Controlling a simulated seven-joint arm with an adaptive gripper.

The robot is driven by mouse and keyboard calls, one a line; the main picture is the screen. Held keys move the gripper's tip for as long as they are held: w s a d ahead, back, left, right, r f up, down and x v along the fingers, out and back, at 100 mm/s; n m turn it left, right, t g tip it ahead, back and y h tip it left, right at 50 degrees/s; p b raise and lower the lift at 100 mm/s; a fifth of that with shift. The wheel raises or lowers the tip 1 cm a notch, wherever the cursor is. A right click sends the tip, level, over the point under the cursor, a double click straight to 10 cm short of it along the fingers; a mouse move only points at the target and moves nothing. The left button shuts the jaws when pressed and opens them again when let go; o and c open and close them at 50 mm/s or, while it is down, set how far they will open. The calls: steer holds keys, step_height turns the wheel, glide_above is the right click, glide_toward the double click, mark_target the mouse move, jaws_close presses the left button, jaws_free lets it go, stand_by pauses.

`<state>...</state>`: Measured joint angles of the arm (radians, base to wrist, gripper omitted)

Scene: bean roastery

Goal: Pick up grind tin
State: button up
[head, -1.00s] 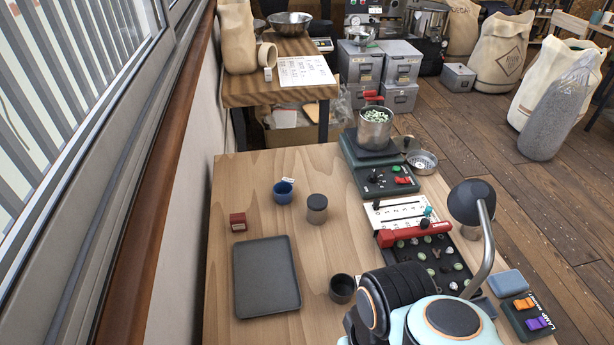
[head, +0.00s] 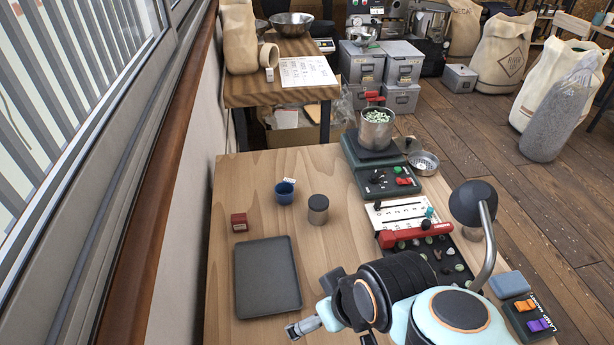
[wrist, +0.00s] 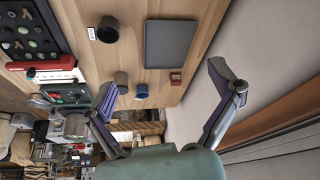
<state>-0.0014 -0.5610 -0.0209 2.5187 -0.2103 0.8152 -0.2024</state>
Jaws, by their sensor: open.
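The grind tin appears to be the small grey cylinder with a dark lid (head: 318,209), upright in the middle of the wooden table. It also shows in the wrist view (wrist: 121,80), close to the tip of the left finger in that picture. My gripper (head: 302,327) is low in the head view, near the front corner of the dark tray and well short of the tin. In the wrist view my gripper (wrist: 163,84) has its fingers wide apart with nothing between them in its grasp.
A blue cup (head: 284,192) stands left of the tin, and a small red box (head: 239,222) farther left. A dark tray (head: 268,278) lies in front. A dark cup (wrist: 107,31) shows in the wrist view. A scale with a pot (head: 376,130) and control panels line the right.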

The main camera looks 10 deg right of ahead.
steer(key=w+a+r+n+t+y, duration=0.25)
steer(key=w+r, duration=0.25)
steer(key=w, duration=0.3)
steer(key=w+a+r+n+t+y, duration=0.15)
steer(key=w+r+t, duration=0.25)
steer(key=w, duration=0.4)
steer(key=m+t+h, duration=0.1)
steer(key=m+t, duration=0.2)
steer(key=t, duration=0.2)
glide_above(323, 211)
steer(key=a, duration=0.3)
step_height(323, 211, down, 14)
steer(key=r, duration=0.1)
steer(key=s+d+f, duration=0.1)
steer(key=f, duration=0.5)
steer(key=s+d+f+m+g, duration=0.1)
steer(key=f, duration=0.4)
steer(key=s+d+f+m+g+h, duration=0.1)
steer(key=f, duration=0.5)
steer(key=shift+d+f, duration=0.3)
steer(key=shift+f, duration=0.05)
steer(key=shift+d+f+g, duration=0.1)
steer(key=shift+f+g, duration=0.15)
steer(key=shift+f, duration=0.05)
steer(key=x, duration=0.6)
steer(key=shift+w, duration=0.25)
